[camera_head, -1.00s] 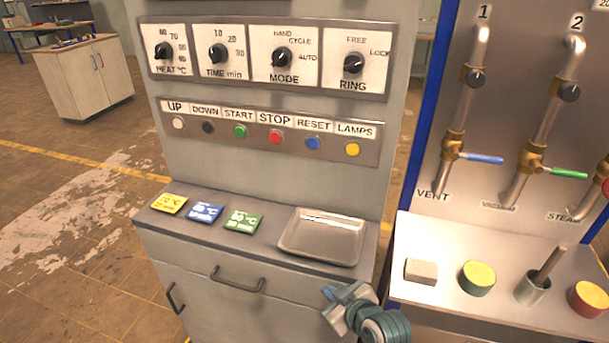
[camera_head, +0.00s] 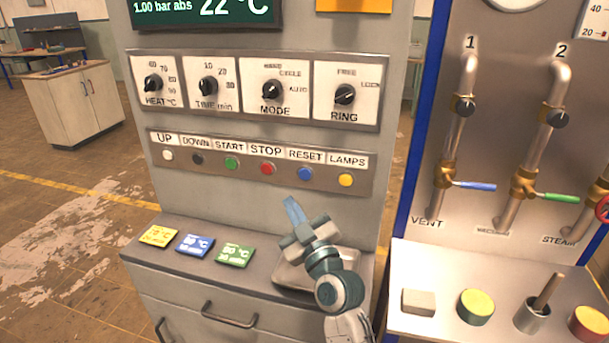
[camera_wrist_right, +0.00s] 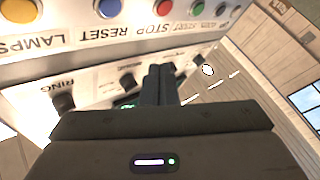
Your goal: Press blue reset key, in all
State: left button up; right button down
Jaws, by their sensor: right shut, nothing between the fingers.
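The blue reset key (camera_head: 305,174) is a round button under the RESET label, in the button row of the grey panel. It also shows in the right wrist view (camera_wrist_right: 109,8) near the top edge. My right gripper (camera_head: 292,204) is shut and empty, its fingertips pointing up just below and slightly left of the blue key in the head view. The fingers (camera_wrist_right: 159,84) show closed together in the right wrist view. A gap to the panel seems to remain, but its depth is hard to tell. My left gripper is not in view.
The red stop button (camera_head: 268,168) and yellow lamps button (camera_head: 345,180) flank the blue key. Knobs such as the mode knob (camera_head: 272,90) sit above. A metal tray (camera_head: 283,276) lies on the ledge below my arm, right of the green card (camera_head: 235,255).

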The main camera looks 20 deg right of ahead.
aim_at(305, 174)
jog(key=shift+w+d+f+p, duration=0.1)
jog(key=shift+w+d+p, duration=0.2)
jog(key=shift+w+d, duration=0.75)
jog(key=shift+w+d+r+p, duration=0.1)
jog(key=shift+w+d+p, duration=0.35)
jog(key=shift+w, duration=0.95)
jog(key=shift+w+d+f+p, duration=0.1)
jog(key=shift+w+d+p, duration=0.05)
jog(key=shift+w+d, duration=0.95)
jog(key=shift+w+a, duration=0.1)
jog(key=shift+w, duration=0.1)
jog(key=shift+w+d+b, duration=0.2)
jog(key=shift+w+b, duration=0.1)
